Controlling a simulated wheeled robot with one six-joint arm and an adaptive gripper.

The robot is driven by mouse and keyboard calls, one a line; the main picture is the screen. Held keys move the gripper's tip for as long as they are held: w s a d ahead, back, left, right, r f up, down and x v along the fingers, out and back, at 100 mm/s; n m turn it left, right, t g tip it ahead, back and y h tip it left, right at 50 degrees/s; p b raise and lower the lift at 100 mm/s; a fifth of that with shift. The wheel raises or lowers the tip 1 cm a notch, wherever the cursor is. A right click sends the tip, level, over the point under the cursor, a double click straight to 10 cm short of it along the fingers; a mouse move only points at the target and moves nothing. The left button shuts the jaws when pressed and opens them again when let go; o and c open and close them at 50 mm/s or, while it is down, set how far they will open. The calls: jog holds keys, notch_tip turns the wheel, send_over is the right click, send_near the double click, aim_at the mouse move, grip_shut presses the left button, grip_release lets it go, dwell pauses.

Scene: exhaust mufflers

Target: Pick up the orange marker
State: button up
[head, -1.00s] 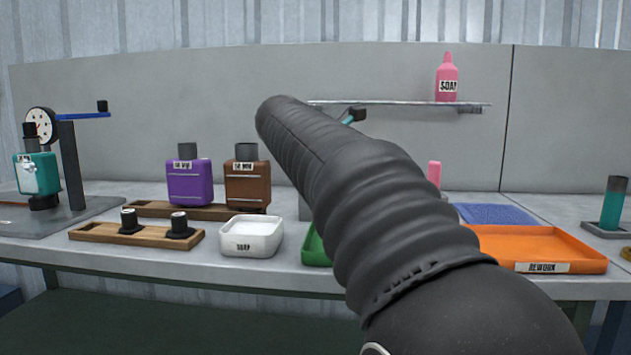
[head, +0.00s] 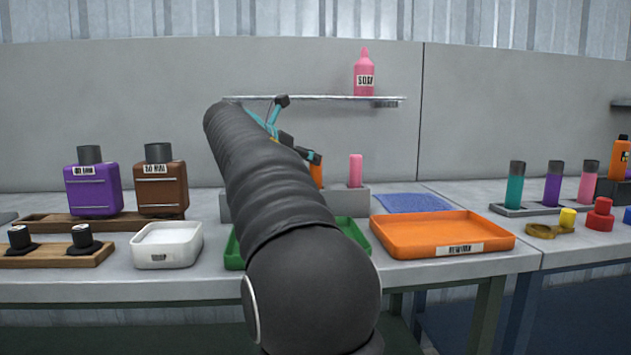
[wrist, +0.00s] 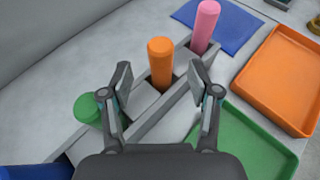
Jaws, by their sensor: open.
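The orange marker (wrist: 160,62) stands upright in a grey holder (wrist: 150,108) in the wrist view. My gripper (wrist: 164,82) is open, with one finger to each side of the marker and a gap to both. The marker looks to be between or just beyond the fingertips; the depth is hard to tell. In the head view a strip of the orange marker (head: 317,174) shows beside my gripper, the rest hidden behind my arm. A pink marker (wrist: 205,22) stands in the same holder, close to the right finger.
A green marker (wrist: 88,108) stands near the left finger. A green tray (wrist: 240,138) and an orange tray (head: 442,236) lie in front and to the right. A shelf (head: 310,98) with a pink soap bottle (head: 364,75) is above. A blue cloth (head: 412,202) lies behind the orange tray.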

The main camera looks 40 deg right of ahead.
aim_at(316, 171)
jog(key=x, duration=0.5)
jog(key=shift+d+r, duration=0.25)
jog(key=shift+r, duration=0.05)
jog(key=c, duration=1.2)
